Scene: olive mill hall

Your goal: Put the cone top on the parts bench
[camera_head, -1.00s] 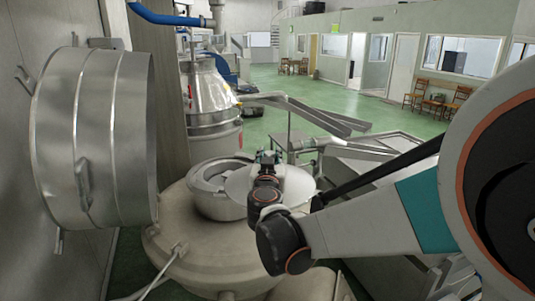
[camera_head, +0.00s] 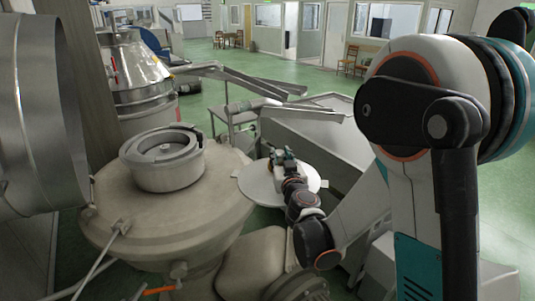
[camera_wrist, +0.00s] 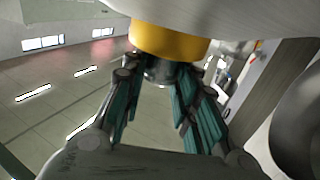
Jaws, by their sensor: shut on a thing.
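The cone top, seen as a pale round disc (camera_head: 258,190), hangs under my gripper (camera_head: 283,160), to the right of the open machine. In the wrist view the fingers of my gripper (camera_wrist: 160,78) close around a part under a yellow collar (camera_wrist: 168,40), with a broad pale surface (camera_wrist: 225,14) above it. The exact contact is partly hidden by the fingers. A small metal table (camera_head: 222,115) stands behind the machine; I cannot tell for sure that it is the parts bench.
The squat beige machine (camera_head: 120,195) with its open round collar (camera_head: 162,172) stands left of the disc. A large metal drum (camera_head: 40,110) is at the left edge. Metal chutes (camera_head: 235,78) and a grey trough (camera_head: 310,130) lie behind. Green floor is free farther back.

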